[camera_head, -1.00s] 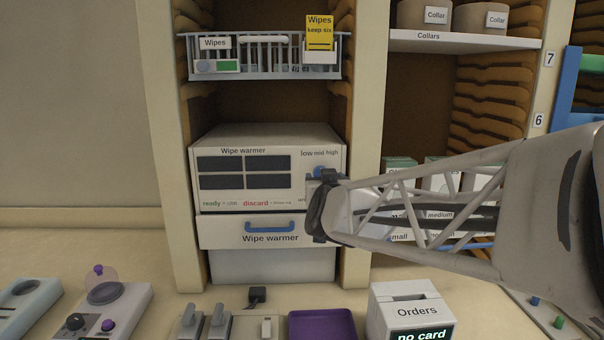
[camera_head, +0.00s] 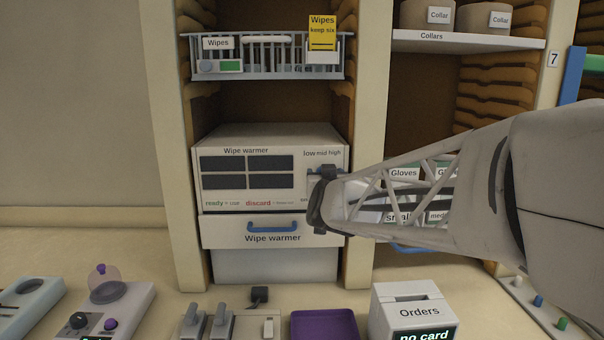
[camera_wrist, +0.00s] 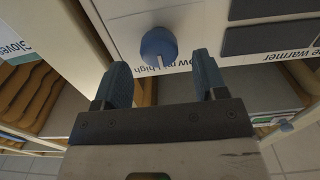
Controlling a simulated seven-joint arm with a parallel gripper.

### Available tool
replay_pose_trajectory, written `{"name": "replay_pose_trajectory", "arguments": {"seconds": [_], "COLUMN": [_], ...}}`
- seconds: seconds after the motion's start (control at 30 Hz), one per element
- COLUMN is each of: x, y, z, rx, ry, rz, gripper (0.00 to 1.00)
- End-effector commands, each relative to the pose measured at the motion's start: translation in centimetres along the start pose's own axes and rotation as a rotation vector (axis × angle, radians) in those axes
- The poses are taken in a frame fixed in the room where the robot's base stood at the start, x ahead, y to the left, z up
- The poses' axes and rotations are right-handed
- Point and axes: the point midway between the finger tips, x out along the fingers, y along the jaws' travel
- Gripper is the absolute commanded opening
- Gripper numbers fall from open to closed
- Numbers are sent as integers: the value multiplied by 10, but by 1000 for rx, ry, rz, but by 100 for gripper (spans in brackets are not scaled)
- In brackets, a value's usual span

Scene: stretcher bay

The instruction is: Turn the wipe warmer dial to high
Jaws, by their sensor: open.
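The wipe warmer (camera_head: 270,195) is a white box in the middle bay, with dark windows and low, mid and high marks at its upper right. Its blue dial (camera_wrist: 158,45) shows in the wrist view, its pale pointer towards the marks, near the middle one; the exact setting is hard to read. In the head view my gripper hides the dial. My gripper (camera_wrist: 161,78) is open and empty, its two blue-grey fingers apart. The dial appears beyond the fingertips, between them sideways, with no visible contact. The gripper (camera_head: 320,195) stands before the warmer's right side.
A drawer with a blue handle (camera_head: 272,227) is below the warmer. A wire basket of wipes (camera_head: 265,68) hangs above. Glove boxes (camera_head: 404,173) are behind my arm at right.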

Motion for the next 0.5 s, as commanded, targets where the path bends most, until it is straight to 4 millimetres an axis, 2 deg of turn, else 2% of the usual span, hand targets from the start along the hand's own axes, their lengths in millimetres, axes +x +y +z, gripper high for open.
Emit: {"name": "replay_pose_trajectory", "arguments": {"seconds": [0.2,0.5], "x": [23,36], "y": [0,0], "z": [1,1], "rx": [-1,0], "ry": [-2,-1], "rz": [0,0], "gripper": [65,65]}}
